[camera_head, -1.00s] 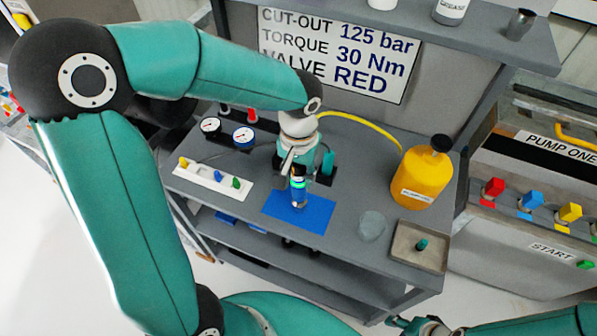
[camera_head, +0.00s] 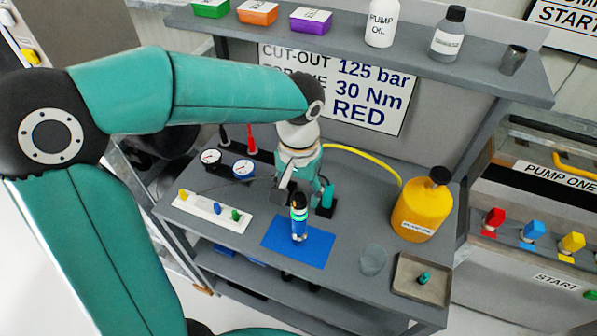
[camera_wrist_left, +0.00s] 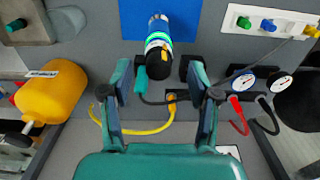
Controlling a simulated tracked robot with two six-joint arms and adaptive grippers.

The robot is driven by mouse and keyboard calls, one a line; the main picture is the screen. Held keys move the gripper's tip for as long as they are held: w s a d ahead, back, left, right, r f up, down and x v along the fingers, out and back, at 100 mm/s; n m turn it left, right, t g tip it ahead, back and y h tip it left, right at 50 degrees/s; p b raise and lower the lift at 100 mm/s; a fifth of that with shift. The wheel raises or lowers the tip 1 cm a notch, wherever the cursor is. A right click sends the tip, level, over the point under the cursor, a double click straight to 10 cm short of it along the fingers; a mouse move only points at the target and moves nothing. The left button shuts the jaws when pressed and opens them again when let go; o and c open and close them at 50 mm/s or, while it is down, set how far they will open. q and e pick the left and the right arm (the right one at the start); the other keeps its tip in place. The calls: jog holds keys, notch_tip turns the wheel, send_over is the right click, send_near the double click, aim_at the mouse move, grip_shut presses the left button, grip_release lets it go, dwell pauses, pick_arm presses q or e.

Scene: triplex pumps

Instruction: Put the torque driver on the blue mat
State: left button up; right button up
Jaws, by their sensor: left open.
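The torque driver (camera_head: 299,216) is a dark blue and black cylinder with a lit green ring. It stands on the blue mat (camera_head: 318,249), roughly upright. In the left wrist view the driver (camera_wrist_left: 157,42) shows beyond my fingertips, over the mat (camera_wrist_left: 186,12). My left gripper (camera_head: 288,192) is just behind the driver in the head view. In the left wrist view its two fingers (camera_wrist_left: 158,76) are spread wide, with nothing clamped between them. The lower tip of the driver is small, so its exact contact with the mat is hard to see. My right gripper is not in view.
A white tray with coloured knobs (camera_head: 208,217) lies left of the mat. Gauges (camera_head: 242,169) and a teal-handled tool (camera_head: 328,195) stand behind. A yellow jug (camera_head: 422,210), a clear disc (camera_head: 373,260) and a shallow tray (camera_head: 405,285) are to the right. A shelf hangs above.

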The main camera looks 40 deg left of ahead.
pick_arm(q)
notch_tip(320, 180, up, 6)
jog(key=shift+r, duration=0.15)
dwell(0.6)
